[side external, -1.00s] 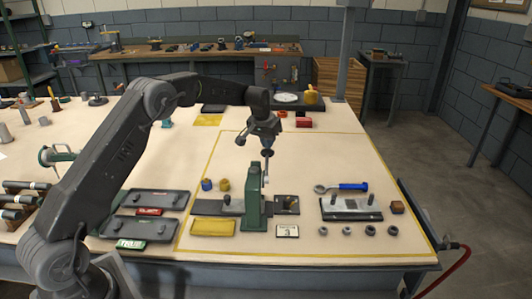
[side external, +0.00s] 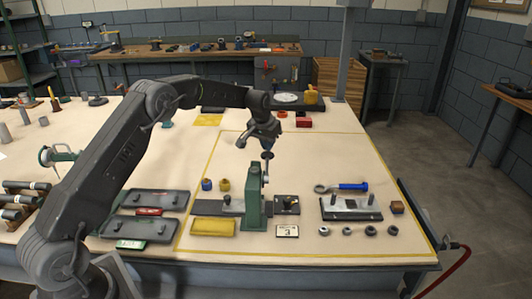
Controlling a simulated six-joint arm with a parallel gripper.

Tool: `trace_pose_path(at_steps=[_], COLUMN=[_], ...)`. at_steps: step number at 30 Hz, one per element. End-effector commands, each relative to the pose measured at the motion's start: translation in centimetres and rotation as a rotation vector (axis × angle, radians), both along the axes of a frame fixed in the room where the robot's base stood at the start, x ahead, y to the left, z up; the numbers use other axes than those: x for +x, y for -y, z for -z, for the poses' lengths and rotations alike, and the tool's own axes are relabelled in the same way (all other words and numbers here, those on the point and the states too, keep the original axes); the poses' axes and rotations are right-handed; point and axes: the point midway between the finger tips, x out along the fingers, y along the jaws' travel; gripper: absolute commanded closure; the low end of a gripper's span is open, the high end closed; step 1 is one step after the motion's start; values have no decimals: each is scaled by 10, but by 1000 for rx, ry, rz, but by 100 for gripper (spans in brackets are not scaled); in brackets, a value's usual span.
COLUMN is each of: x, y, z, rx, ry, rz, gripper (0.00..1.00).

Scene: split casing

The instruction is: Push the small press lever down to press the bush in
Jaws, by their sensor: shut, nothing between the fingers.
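The small green press (side external: 254,206) stands on a grey base inside the yellow outline on the table. Its lever (side external: 266,170) stands nearly upright at the top of the press, with a dark knob (side external: 267,156) at its end. My gripper (side external: 267,147) is shut and empty, pointing down right at the knob. At this size I cannot tell whether the fingertips touch it. The bush cannot be made out in the press.
A dark block (side external: 287,205) sits right of the press and a yellow tray (side external: 213,227) left of it. A plate with pegs (side external: 350,208), a blue-handled tool (side external: 352,186) and several small rings (side external: 370,230) lie further right.

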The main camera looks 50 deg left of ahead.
Motion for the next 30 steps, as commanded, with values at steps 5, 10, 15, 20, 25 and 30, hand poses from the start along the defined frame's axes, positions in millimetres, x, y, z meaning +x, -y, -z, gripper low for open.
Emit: trace_pose_path(at_steps=[5,10,15,20,25,30], x=[-1,-1,0,0,0,0], y=[0,0,0,-1,-1,-1], z=[2,2,4,8,8,8], rx=[0,0,0,0,0,0], ry=[-3,-3,-3,-3,-3,-3], rz=[0,0,0,0,0,0], gripper=[100,100,100,100,100,100])
